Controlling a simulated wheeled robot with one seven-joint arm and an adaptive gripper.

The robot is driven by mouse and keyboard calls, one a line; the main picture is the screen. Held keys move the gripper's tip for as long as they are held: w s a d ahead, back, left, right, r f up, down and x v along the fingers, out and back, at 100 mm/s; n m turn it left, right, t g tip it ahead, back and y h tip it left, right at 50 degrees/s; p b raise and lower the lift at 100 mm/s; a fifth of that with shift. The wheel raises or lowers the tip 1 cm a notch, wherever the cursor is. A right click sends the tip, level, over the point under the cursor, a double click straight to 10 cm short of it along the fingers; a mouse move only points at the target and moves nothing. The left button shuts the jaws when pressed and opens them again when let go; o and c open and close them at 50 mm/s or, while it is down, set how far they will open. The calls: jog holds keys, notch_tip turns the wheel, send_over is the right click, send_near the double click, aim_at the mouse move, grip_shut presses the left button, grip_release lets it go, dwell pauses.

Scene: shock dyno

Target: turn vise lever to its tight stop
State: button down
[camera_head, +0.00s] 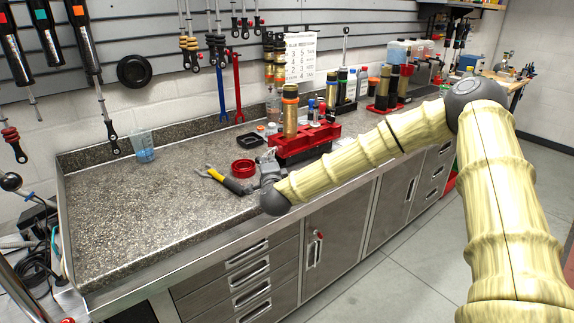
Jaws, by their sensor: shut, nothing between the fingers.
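A red vise-like block (303,143) stands near the bench's front edge, with an upright gold shock body (290,112) at it. I cannot make out the vise lever for certain. My arm reaches in from the right, and its dark wrist joint is over the bench's front edge. The grey part just beyond the wrist appears to be my gripper (267,163). It is small and partly hidden by the wrist, left of the red block. It is shut with nothing in it. I cannot tell whether it touches the block.
A clear beaker (143,146) stands further left. Another red holder with cylinders (385,106) stands further right. The left part of the speckled bench top (135,215) is clear.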

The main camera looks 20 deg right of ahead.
aim_at(258, 161)
jog(key=shift+w+a+f+m+g+h+b, duration=0.1)
jog(key=shift+w+a+m+g+h+b, duration=0.3)
jog(key=shift+a+m+h, duration=0.35)
jog(key=shift+w+a+r+m+g+h+b, duration=0.1)
jog(key=shift+w+a+m+g+h+b, duration=0.3)
jog(key=shift+h, duration=0.5)
jog(key=shift+w+a+f+m+g+h+b, duration=0.1)
jog(key=shift+w+a+m+g+h+b, duration=0.15)
jog(key=shift+a+m+h+b, duration=0.4)
jog(key=shift+w+a+h+b, duration=0.15)
jog(key=shift+w+h+b, duration=0.15)
jog(key=shift+w+h, duration=0.1)
jog(key=shift+w+a, duration=0.15)
